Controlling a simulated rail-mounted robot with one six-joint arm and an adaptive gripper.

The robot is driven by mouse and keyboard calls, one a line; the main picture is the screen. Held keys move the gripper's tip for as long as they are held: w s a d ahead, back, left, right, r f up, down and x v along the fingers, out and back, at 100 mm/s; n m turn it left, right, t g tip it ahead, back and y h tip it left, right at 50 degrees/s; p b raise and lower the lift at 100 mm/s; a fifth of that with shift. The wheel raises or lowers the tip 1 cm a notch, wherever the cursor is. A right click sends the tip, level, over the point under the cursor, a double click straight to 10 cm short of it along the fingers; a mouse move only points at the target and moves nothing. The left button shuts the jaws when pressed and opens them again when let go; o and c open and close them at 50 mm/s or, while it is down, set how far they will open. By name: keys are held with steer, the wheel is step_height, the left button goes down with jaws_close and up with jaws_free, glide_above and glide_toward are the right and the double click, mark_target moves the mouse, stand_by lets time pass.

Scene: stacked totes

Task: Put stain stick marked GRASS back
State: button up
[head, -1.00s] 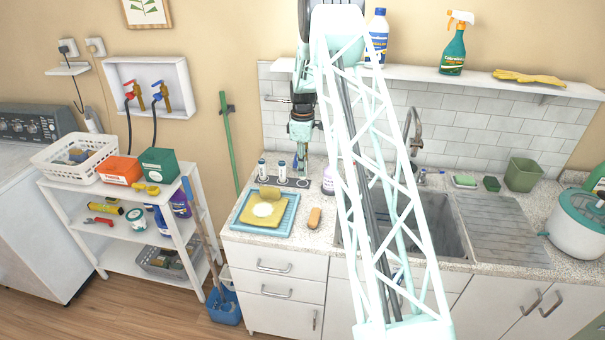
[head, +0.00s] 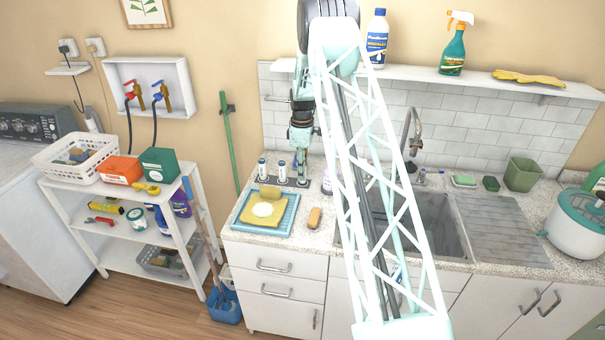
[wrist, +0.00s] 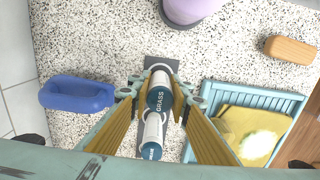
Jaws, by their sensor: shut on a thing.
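The stain stick marked GRASS (wrist: 158,97) is white with a dark teal cap and sits between the fingers of my gripper (wrist: 161,104), which is shut on it. In the head view my gripper (head: 301,158) is low over the right part of a dark holder strip (head: 290,183). The strip's end (wrist: 161,64) shows just past the GRASS stick in the wrist view. Whether the stick is seated in the strip is hidden. Two other sticks, one at the left (head: 262,166) and one nearer my gripper (head: 281,170), stand upright at the strip. One (wrist: 152,149) also shows in the wrist view.
A lilac bottle (wrist: 185,8) stands close to the strip. A blue dish-like object (wrist: 75,93) lies on the other side. The sink (head: 430,230) is to the right.

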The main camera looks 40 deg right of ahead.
steer(key=shift+f, duration=0.3)
steer(key=o, duration=1)
steer(key=shift+c, duration=0.2)
steer(key=shift+r, duration=0.1)
steer(key=shift+r+b, duration=0.4)
steer(key=shift+r, duration=5.65)
steer(key=shift+r, duration=0.1)
